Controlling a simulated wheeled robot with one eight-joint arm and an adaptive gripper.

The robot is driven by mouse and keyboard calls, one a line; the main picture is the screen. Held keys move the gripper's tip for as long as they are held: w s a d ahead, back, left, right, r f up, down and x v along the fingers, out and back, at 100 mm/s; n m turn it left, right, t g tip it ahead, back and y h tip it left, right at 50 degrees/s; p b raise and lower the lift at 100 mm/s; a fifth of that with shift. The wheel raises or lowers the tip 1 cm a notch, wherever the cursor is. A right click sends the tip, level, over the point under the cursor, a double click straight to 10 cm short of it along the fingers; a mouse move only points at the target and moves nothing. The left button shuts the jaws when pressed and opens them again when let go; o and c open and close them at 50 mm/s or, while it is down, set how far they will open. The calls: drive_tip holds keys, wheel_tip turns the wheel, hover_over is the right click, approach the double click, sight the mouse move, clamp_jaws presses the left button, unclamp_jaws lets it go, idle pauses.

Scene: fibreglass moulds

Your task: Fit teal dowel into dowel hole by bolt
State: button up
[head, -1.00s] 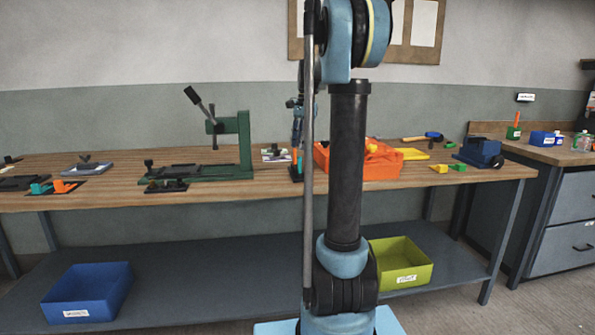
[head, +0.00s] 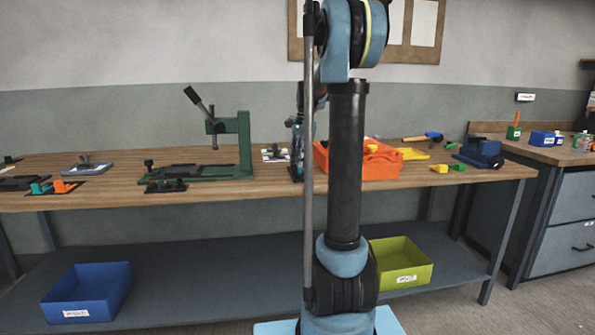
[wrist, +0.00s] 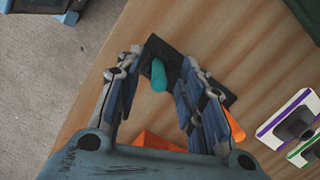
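In the wrist view the teal dowel (wrist: 159,76) stands over the dark plate (wrist: 156,47), slightly tilted in the picture. My gripper (wrist: 161,58) has its two fingers apart, one on each side of the dowel, with a visible gap on both sides. I cannot tell whether the dowel's lower end is in a hole. The right finger covers part of the plate, and I cannot make out the bolt or the dowel hole. In the head view my gripper (head: 296,165) is low at the bench, partly behind my arm, and the dowel does not show.
An orange tray (head: 370,170) stands close right of my gripper on the wooden bench (head: 225,192). A green press (head: 243,140) stands to the left. In the wrist view orange parts (wrist: 236,125) and a white purple-edged piece (wrist: 272,126) lie close by.

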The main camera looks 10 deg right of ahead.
clamp_jaws()
